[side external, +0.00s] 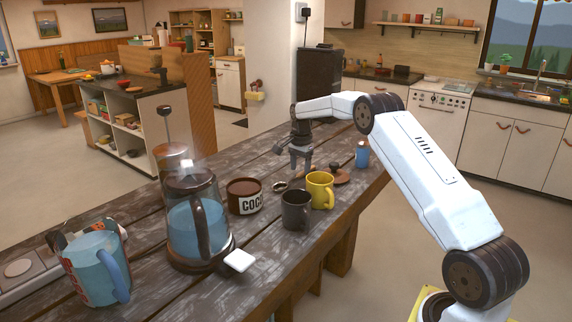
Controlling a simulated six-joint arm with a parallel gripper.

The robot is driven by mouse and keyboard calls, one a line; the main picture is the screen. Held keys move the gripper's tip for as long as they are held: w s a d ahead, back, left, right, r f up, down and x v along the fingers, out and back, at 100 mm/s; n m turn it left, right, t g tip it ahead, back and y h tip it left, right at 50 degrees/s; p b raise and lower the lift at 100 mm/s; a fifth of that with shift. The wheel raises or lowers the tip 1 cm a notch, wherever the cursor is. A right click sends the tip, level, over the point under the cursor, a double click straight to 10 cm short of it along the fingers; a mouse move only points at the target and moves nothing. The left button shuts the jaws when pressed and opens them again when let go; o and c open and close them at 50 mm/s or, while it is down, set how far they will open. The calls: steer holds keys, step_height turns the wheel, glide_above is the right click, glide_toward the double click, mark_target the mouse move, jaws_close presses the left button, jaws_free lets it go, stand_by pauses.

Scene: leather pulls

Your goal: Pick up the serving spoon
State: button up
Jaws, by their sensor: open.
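My gripper (300,170) is open and points down over the wooden table, behind the mugs. A small shiny metal piece (281,186) lies on the table just below and left of the fingertips. It looks like the serving spoon's bowl, but it is too small to be sure. The rest of it is hard to make out near the fingers and behind the mugs. I cannot tell whether the fingers touch it; nothing is visibly held between them.
A yellow mug (321,191), a dark mug (296,211) and a cocoa tin (244,196) stand close in front of the gripper. A glass coffee pot (197,222) and a blue pitcher (97,272) stand further left. A blue bottle (362,155) stands at the right edge.

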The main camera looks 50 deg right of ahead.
steer(key=shift+f, duration=0.8)
jaws_close()
